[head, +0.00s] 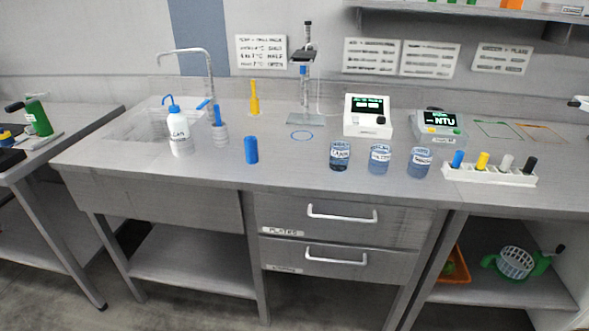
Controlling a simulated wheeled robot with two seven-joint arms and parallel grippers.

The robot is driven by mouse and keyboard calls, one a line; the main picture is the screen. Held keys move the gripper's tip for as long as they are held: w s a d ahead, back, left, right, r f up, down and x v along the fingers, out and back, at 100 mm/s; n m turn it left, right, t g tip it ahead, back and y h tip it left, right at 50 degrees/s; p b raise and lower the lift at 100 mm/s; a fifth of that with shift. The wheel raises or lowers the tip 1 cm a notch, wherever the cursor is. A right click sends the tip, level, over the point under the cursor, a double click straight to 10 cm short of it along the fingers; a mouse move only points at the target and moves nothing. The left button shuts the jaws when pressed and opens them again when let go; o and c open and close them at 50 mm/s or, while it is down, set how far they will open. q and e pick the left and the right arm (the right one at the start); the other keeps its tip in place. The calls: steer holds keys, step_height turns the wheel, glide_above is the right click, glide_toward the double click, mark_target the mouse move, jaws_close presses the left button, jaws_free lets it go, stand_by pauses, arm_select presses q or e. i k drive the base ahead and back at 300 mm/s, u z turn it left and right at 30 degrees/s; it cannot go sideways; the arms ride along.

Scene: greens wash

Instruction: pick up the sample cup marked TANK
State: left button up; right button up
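Three clear cups with white labels stand upright in a row on the steel counter. The left cup (340,157) holds dark bluish liquid. The middle cup (379,160) and the right cup (419,163) look paler blue. The label print is too small to read surely, so I cannot tell which one is marked TANK; the left label looks like a short word. The cups stand apart from each other. Neither of my grippers shows in the head view.
Behind the cups are a white meter (367,116) and a grey NTU meter (438,125). A white rack (490,175) with coloured pens stands right. A blue cylinder (251,150), a wash bottle (179,135) and a sink (140,123) are left. The counter before the cups is clear.

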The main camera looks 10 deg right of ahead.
mark_target(340, 150)
steer(key=u, duration=1.35)
steer(key=i, duration=1.15)
steer(key=z, duration=1.4)
steer(key=i, duration=0.6)
steer(key=z, duration=0.6)
